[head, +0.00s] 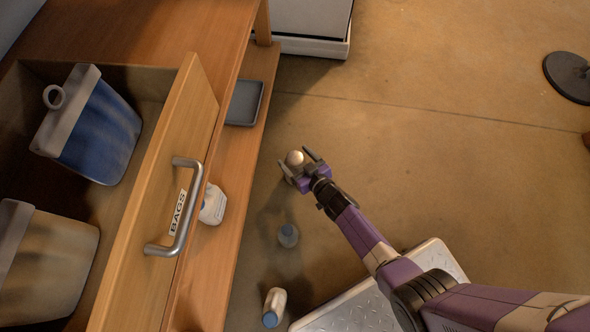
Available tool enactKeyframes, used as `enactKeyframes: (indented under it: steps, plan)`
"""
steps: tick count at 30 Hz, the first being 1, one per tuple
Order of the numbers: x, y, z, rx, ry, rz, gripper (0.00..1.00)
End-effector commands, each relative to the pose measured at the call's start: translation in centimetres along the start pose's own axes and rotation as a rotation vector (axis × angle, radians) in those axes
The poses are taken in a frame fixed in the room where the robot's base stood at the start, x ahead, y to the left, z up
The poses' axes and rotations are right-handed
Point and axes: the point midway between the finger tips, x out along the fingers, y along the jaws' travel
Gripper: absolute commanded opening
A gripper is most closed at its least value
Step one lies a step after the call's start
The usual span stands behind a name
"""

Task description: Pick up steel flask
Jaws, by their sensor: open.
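A flask with a rounded, shiny silvery-beige top (295,157), which looks like the steel flask, stands on the floor in the head view, right of the drawer unit. My gripper (297,162) is open at it, with one finger on each side of its top. I cannot tell whether the fingers touch it. The flask's lower part is mostly hidden by my gripper.

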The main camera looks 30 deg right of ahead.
Motion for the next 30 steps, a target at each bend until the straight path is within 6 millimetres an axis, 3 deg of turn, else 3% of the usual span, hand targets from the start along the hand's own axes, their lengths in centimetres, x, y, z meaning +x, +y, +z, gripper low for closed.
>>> enactKeyframes:
  steps: [8,20,30]
  plan:
    - [0.44,-0.02,0.02,0.001,-0.002,0.000,0.78]
    - [0.43,-0.03,0.03,0.001,-0.001,0.000,0.02]
    - [0.46,-0.02,-0.16,0.001,0.002,0.000,0.00]
